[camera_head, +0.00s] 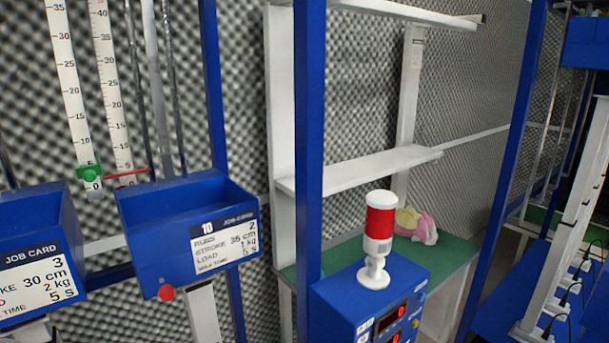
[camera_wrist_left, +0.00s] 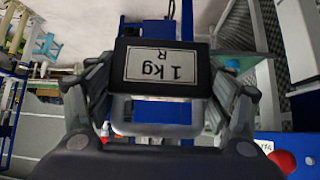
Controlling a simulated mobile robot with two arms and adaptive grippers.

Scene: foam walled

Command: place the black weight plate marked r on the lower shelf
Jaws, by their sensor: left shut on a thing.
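The black weight plate (camera_wrist_left: 163,68) shows in the left wrist view with a label reading "1 kg" and "R", upside down there. My left gripper (camera_wrist_left: 160,100) is shut on it, with the fingers on both sides of it. Neither my left gripper nor the plate shows in the head view. The white lower shelf (camera_head: 365,170) is right of centre in the head view, and its visible top is bare. A white upper shelf (camera_head: 405,12) is above it. My right gripper is in neither view.
A blue post (camera_head: 309,130) stands in front of the shelf's left end. Below the shelf, a red and white lamp (camera_head: 378,235) tops a blue control box (camera_head: 370,290), near a green bench top (camera_head: 455,248) with a pink and yellow cloth (camera_head: 416,224). Blue bins (camera_head: 185,215) are at left.

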